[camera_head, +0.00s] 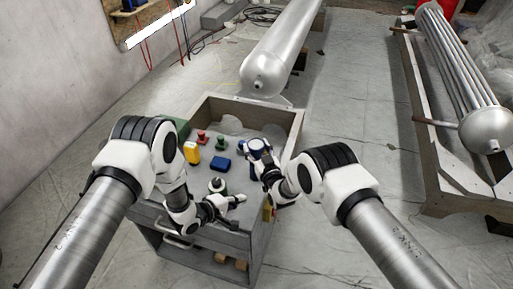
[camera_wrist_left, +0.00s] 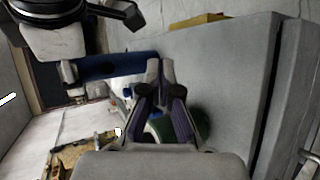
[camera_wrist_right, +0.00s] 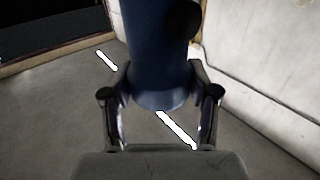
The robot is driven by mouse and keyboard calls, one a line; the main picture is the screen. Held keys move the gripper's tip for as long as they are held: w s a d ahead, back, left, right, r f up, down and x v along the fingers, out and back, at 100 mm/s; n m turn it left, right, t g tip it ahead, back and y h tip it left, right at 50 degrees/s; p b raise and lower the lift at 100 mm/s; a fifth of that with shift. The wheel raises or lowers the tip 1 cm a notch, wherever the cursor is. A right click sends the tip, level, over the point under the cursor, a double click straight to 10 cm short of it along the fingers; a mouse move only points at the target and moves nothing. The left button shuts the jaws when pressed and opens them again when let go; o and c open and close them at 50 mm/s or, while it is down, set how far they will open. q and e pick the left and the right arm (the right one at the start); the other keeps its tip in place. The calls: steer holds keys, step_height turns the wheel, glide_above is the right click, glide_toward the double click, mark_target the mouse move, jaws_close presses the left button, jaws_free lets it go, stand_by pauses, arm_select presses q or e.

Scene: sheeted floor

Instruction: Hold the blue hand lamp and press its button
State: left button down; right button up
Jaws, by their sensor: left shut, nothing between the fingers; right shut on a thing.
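The blue hand lamp (camera_head: 258,145) is held up over the grey cart top by my right gripper (camera_head: 262,163), which is shut on it. In the right wrist view the lamp's blue body (camera_wrist_right: 156,50) stands between the two fingers; a dark round spot shows on its side. In the left wrist view the blue body (camera_wrist_left: 110,66) lies just beyond the fingertips. My left gripper (camera_head: 241,198) is shut and empty, lower and left of the lamp in the head view, apart from it. Its closed fingers show in the left wrist view (camera_wrist_left: 156,68). I cannot make out the button clearly.
On the cart top (camera_head: 205,170) stand a yellow block (camera_head: 192,153), a blue box (camera_head: 220,163), a red item (camera_head: 202,137) and a green item (camera_head: 221,143).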

arm_select(q)
steer(key=w+d+r+m+g, duration=0.1)
steer(key=w+d+r, duration=0.2)
steer(key=w, duration=0.6)
steer(key=shift+w, duration=0.35)
steer(key=shift+d, duration=0.1)
stand_by(0.9)
steer(key=shift+w+d, duration=0.1)
steer(key=shift+w, duration=0.35)
stand_by(0.4)
steer(key=shift+s, duration=0.4)
